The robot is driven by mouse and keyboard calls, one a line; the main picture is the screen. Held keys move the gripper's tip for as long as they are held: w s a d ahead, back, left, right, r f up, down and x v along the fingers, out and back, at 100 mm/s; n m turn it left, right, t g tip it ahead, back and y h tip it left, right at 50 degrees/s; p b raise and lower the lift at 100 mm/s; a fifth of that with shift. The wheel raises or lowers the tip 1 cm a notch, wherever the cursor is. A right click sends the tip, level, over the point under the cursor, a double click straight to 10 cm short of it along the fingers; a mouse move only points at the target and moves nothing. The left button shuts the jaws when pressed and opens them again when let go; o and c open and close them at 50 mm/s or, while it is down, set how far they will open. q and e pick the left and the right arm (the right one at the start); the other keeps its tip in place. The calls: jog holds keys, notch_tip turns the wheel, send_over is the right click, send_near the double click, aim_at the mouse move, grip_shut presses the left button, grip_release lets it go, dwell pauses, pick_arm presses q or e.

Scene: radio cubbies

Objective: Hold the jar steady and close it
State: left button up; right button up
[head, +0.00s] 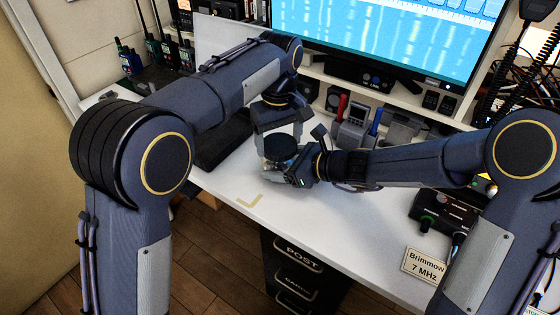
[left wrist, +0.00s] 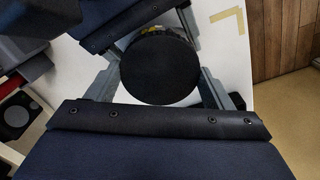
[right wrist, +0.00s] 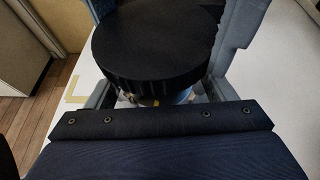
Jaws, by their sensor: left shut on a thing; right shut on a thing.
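The jar (head: 273,167) stands on the white desk, with a wide black lid (head: 281,148) on its mouth. My left gripper (head: 282,138) comes down from above, shut with its fingers on either side of the lid; the round lid top (left wrist: 160,68) fills the gap in the left wrist view. My right gripper (head: 291,173) reaches in from the right, low at the jar's body, and is shut on it. In the right wrist view the ribbed lid (right wrist: 155,45) hides most of the jar. I cannot tell whether the lid is fully seated.
A yellow corner mark (head: 249,200) lies on the desk in front of the jar. A black radio box (head: 443,210) and a "Brimmow 7 MHz" card (head: 425,265) are at right. The front desk edge is near.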

pick_arm(q)
jog(key=shift+m, duration=1)
jog(key=o, duration=1.1)
jog(key=shift+a, duration=0.1)
jog(key=shift+r, duration=0.1)
jog(key=shift+r, duration=2.15)
jog(key=shift+c, duration=0.5)
